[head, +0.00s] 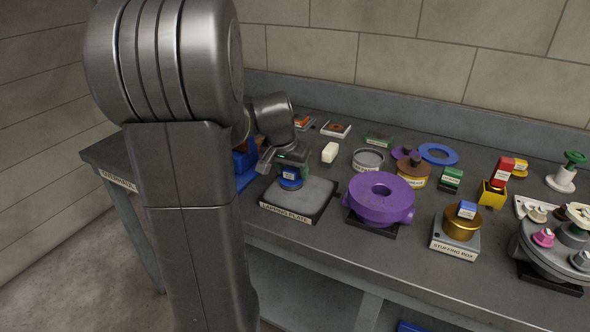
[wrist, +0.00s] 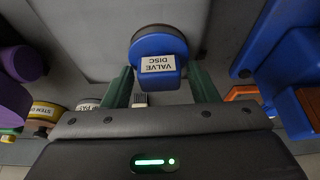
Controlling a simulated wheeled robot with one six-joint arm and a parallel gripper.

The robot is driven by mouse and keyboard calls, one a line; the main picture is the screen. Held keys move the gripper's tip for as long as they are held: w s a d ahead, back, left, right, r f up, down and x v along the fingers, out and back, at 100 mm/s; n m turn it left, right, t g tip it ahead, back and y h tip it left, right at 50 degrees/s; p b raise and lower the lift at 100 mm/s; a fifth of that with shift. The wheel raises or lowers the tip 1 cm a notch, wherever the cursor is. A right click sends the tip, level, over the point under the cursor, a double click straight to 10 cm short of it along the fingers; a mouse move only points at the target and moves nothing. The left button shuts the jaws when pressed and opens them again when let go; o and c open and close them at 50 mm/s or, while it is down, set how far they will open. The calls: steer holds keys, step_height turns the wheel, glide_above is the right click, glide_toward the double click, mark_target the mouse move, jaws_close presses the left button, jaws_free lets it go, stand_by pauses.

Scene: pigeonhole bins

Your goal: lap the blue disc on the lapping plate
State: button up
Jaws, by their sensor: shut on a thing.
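The blue disc (head: 290,179) is at the lapping plate (head: 318,196), toward its back left part in the head view. In the wrist view the blue disc (wrist: 158,60) carries a label reading "VALVE DISC" and has a dark brownish round face on its far side. My gripper (head: 278,167) is shut on the blue disc, with a green finger on each side of its block-shaped handle (wrist: 158,80). The disc is over the grey plate surface. I cannot tell for certain whether its underside touches the plate. Part of the disc is hidden by my gripper in the head view.
A blue fixture (head: 246,165) stands close to the left of the plate. Behind are a white block (head: 330,152) and a round tin (head: 368,160). A stuffing box (head: 455,245) sits further right.

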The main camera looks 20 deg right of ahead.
mark_target(302, 183)
steer(key=shift+s+a, duration=0.2)
steer(key=shift+a, duration=0.5)
steer(key=shift+s+a+b, duration=0.25)
steer(key=shift+s, duration=0.35)
steer(key=shift+s+a+b, duration=0.2)
steer(key=shift+s+a, duration=0.05)
steer(key=shift+s, duration=0.35)
steer(key=shift+s+d+f+p, duration=0.1)
steer(key=shift+s+d+p, duration=0.05)
steer(key=shift+d, duration=0.7)
steer(key=shift+s+d+p, duration=0.15)
steer(key=shift+d, duration=0.65)
step_height(302, 183, up, 7)
steer(key=p, duration=0.5)
